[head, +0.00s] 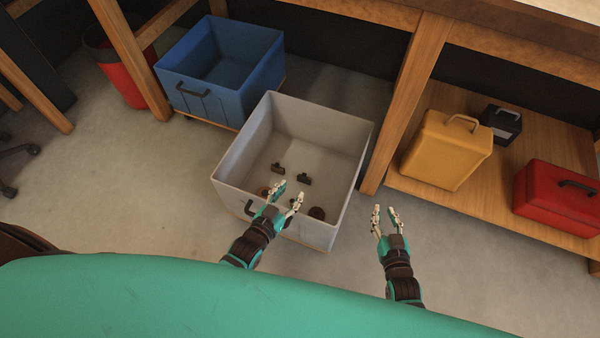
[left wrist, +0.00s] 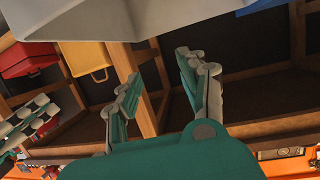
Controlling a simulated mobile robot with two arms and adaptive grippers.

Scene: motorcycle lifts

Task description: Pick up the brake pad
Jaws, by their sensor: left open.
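Several small dark parts lie on the floor of the grey bin (head: 342,150). Two blocky ones, which look like brake pads, are a dark part (head: 278,168) and another (head: 304,179) to its right. A round brown part (head: 317,213) lies near the front right, and another dark part (head: 263,191) is partly hidden by my left gripper. My left gripper (head: 289,190) is open and empty, over the bin's front side, short of the blocky parts. Its open fingers also show in the left wrist view (left wrist: 157,64). My right gripper (head: 384,207) is open and empty, right of the bin.
A blue bin (head: 228,82) stands behind the grey one. A wooden post (head: 405,105) rises close to the grey bin's right side. A low shelf holds a yellow canister (head: 445,150), a black box (head: 500,124) and a red toolbox (head: 556,192). A red bucket (head: 117,72) stands back left.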

